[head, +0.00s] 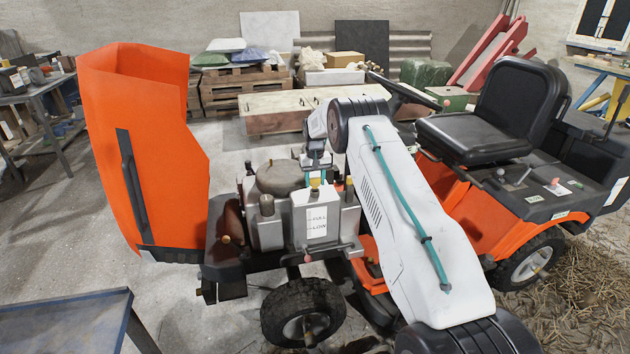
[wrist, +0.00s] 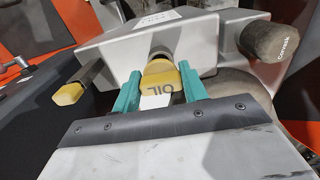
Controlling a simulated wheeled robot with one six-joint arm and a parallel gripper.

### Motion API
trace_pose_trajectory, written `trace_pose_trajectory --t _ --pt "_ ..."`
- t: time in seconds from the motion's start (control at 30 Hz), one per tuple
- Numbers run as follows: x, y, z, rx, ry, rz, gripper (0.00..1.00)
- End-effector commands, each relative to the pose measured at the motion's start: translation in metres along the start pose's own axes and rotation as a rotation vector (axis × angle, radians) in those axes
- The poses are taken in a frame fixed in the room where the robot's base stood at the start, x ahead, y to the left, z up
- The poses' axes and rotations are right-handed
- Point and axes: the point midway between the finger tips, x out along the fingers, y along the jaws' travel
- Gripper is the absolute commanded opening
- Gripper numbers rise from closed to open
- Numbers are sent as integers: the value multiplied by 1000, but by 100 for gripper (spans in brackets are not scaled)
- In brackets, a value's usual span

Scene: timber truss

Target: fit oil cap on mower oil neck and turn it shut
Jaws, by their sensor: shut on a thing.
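My gripper (wrist: 160,82) has its two teal fingers shut on the yellow oil cap (wrist: 161,86), one finger on each side. The cap's face reads OIL. Just beyond the cap, the oil neck (wrist: 159,53) shows as a dark, round stub on the grey engine housing. The cap lines up with the neck in the wrist view, but I cannot tell whether it is seated. In the head view, the cap (head: 316,183) is a small yellow patch under my gripper, above the grey-white tank (head: 317,218) marked FULL and LOW.
A yellow-tipped handle (wrist: 68,93) sticks out left of the cap. A dark knob marked with text (wrist: 262,40) stands to the right. The orange hood (head: 140,150) stands raised at the left. The mower seat (head: 480,130) is at the right.

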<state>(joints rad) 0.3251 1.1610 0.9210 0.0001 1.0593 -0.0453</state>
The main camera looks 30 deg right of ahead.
Motion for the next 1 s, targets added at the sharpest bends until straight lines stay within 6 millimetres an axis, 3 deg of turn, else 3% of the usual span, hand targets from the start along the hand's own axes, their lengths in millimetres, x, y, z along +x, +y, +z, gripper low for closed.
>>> trace_pose_trajectory --t 0.37,1.0 --pt "2 0 0 0 0 0 21" --pt "20 0 0 0 0 0 21"
